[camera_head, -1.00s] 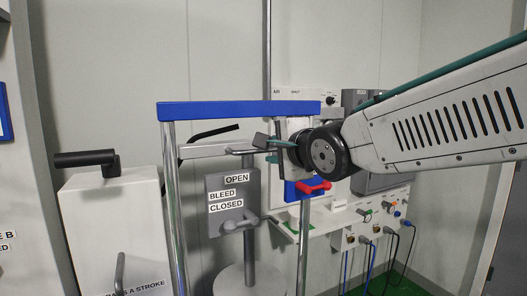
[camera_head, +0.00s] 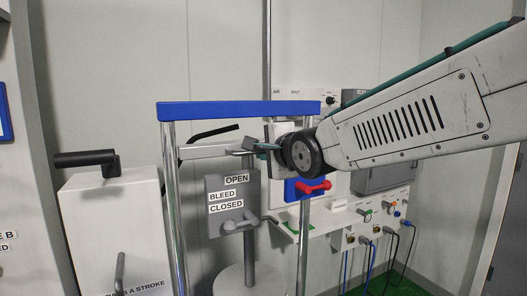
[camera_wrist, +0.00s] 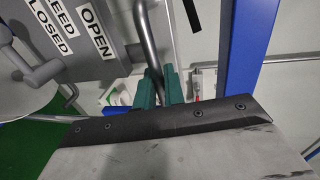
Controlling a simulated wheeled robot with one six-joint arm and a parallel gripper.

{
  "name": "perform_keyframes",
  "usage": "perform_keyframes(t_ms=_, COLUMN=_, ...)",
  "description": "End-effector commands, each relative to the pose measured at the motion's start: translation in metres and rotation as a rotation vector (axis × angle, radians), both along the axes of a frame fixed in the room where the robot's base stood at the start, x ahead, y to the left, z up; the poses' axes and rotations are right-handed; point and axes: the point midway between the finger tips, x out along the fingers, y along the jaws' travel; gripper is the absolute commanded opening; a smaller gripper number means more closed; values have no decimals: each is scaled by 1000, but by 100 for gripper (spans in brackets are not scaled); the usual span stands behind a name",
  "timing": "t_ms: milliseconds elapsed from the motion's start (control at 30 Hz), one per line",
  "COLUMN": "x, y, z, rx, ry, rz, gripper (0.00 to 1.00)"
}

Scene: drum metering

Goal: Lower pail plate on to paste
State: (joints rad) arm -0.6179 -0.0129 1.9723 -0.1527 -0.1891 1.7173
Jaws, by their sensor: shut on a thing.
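A grey panel (camera_head: 231,204) labelled OPEN, BLEED and CLOSED stands on a grey post with a lever (camera_head: 240,223) at its CLOSED end. A round pale plate or pail top (camera_head: 248,280) shows at the post's foot, cut off by the picture edge; no paste is visible. A grey horizontal bar (camera_head: 212,151) crosses above the panel. My gripper (camera_head: 256,146) is at the bar's right end. In the wrist view its teal fingers (camera_wrist: 162,88) are shut on a grey curved bar (camera_wrist: 149,42), beside the panel (camera_wrist: 88,40). The exact grip contact is partly hidden.
A blue crossbeam (camera_head: 235,110) on chrome uprights frames the post, close to my arm. A red lever (camera_head: 314,187) sits below my wrist. A white cabinet with a black handle (camera_head: 86,158) stands left. A bench with cables (camera_head: 378,222) is at right.

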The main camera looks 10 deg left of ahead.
Motion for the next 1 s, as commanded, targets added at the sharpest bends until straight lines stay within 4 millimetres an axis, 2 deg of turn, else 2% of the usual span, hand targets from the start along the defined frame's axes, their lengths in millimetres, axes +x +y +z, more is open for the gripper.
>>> perform_keyframes(t_ms=233, x=0, y=0, z=-66, rx=-10, ry=14, rz=0, gripper=0)
perform_keyframes(t_ms=400, x=0, y=0, z=-101, rx=-8, ry=12, rz=0, gripper=0)
perform_keyframes(t_ms=533, x=-1, y=0, z=-112, rx=-8, ry=9, rz=0, gripper=0)
perform_keyframes(t_ms=833, x=-1, y=-1, z=-112, rx=-7, ry=9, rz=-1, gripper=0)
perform_keyframes(t_ms=867, x=-1, y=0, z=-112, rx=-7, ry=9, rz=-1, gripper=19)
perform_keyframes(t_ms=900, x=-1, y=0, z=-112, rx=-6, ry=8, rz=-1, gripper=25)
perform_keyframes(t_ms=1000, x=-1, y=0, z=-111, rx=-6, ry=7, rz=-1, gripper=25)
